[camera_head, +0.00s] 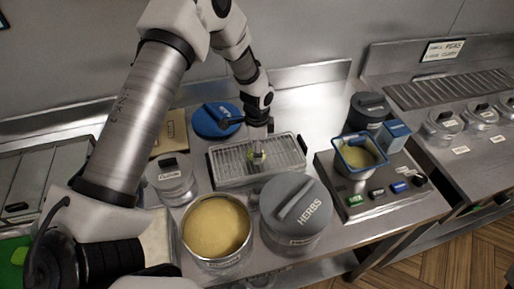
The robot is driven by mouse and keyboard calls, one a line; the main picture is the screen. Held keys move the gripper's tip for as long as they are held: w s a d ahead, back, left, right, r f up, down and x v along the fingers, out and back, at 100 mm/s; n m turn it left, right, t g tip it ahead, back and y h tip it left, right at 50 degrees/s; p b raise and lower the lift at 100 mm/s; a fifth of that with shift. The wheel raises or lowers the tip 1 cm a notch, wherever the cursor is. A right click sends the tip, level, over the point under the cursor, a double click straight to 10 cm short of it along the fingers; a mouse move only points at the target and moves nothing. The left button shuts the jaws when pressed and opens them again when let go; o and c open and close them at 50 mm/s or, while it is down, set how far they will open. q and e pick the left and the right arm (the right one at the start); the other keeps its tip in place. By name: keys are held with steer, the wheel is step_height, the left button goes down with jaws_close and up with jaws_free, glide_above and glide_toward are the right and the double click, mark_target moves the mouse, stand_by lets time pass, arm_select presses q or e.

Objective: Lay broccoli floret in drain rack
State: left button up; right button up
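The drain rack (225,171) is a shallow metal tray with a wire grid in the middle of the counter. My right gripper is not in view.
A blue round lid (217,119) lies behind the rack. A grey HERBS canister (297,207) and an open pot of yellow contents (216,227) stand close in front. A lidded steel pot (170,180) is at left, a fryer with a blue-rimmed basket (360,154) at right.

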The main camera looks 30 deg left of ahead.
arm_select(q)
steer(key=shift+s+r, duration=0.15)
steer(key=shift+r, duration=0.2)
step_height(320, 180, up, 11)
steer(key=shift+r, duration=0.2)
steer(key=shift+f, duration=0.1)
